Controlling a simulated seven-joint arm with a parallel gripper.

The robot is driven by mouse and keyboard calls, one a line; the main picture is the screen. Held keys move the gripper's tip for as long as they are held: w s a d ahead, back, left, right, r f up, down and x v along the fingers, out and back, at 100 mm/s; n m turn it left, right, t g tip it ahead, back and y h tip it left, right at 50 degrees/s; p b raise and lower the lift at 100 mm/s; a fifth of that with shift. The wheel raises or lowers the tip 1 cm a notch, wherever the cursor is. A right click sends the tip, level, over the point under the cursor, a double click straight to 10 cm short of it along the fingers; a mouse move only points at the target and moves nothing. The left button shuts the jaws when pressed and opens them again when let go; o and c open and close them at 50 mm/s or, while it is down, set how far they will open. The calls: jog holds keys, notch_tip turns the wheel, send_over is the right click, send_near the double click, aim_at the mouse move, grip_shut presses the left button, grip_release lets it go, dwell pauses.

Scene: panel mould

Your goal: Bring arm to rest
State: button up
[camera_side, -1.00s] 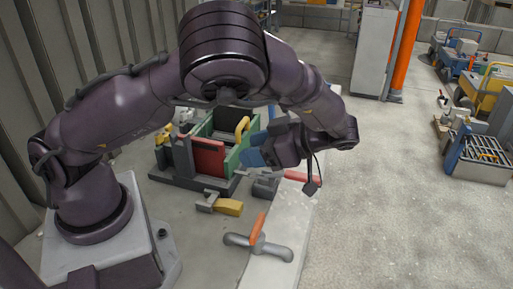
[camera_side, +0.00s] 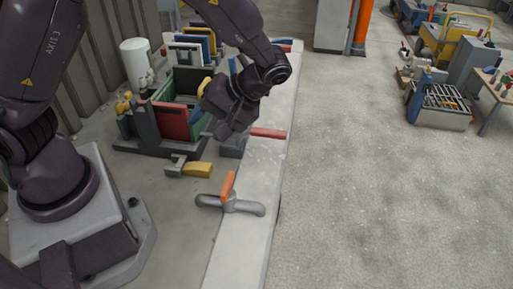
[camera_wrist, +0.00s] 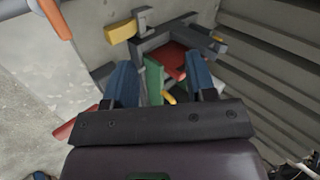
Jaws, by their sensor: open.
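My gripper (camera_side: 226,122) hangs from my bent arm in the side view, above the right side of the panel mould, angled down. In the wrist view its two blue fingers stand apart with nothing held between them (camera_wrist: 160,76). The mould has a red panel (camera_side: 171,121) and a green panel beside it, partly hidden by my gripper. The red panel (camera_wrist: 173,62) and the green panel (camera_wrist: 153,80) also show in the wrist view, beyond the fingers. I cannot tell the exact gap between fingertips and mould.
A yellow-ended clamp (camera_side: 195,170) lies before the mould. A white cylinder (camera_side: 136,62) stands behind.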

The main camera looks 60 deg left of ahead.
jog(key=s+r+m+t+h, duration=0.2)
jog(key=r+m+t, duration=0.1)
jog(key=r, duration=0.3)
jog(key=s+r+m+t+h, duration=0.1)
jog(key=s+r+m+t, duration=0.2)
jog(key=r+m+t, duration=0.1)
jog(key=s+a+r+m+t+h, duration=0.1)
jog(key=s+r+m+t+h, duration=0.1)
jog(key=r, duration=0.5)
jog(key=shift+s+r+m+t+h, duration=0.3)
jog(key=shift+s+m+t, duration=0.6)
jog(key=shift+t, duration=0.6)
